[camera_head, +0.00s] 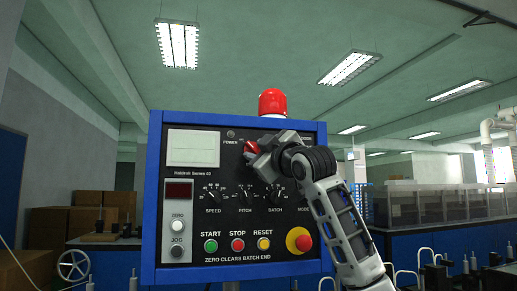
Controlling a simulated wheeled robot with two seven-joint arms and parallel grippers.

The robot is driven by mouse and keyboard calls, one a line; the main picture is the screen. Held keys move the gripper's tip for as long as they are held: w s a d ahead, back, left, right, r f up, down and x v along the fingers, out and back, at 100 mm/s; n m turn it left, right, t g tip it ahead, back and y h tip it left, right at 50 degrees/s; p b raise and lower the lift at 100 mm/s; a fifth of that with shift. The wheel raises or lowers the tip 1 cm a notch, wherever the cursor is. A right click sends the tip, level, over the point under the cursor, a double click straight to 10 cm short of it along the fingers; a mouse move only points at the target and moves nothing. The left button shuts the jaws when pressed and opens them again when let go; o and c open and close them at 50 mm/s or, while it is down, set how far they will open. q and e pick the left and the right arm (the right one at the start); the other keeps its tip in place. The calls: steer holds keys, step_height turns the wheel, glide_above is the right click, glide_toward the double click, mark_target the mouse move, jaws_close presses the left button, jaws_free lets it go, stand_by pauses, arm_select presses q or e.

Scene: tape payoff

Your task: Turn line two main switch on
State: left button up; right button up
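A blue-framed control panel (190,262) with a black face stands in the middle of the head view. A red switch handle (251,147) shows at the panel's upper middle, to the right of the POWER label. My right gripper (256,151) is at this red handle, its arm coming in from the lower right. The gripper and wrist hide part of the switch and the labels around it. I cannot tell whether the fingers are closed on the handle. The switch position cannot be read clearly. My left gripper is not in view.
Below are the SPEED knob (212,196), PITCH knob (245,196) and BATCH knob (274,194). Lower down are green (211,246), red (237,245) and yellow (263,243) buttons and a red emergency stop (303,243). A red beacon (272,102) tops the panel.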

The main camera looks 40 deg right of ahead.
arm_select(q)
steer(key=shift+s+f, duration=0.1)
arm_select(e)
jaws_close()
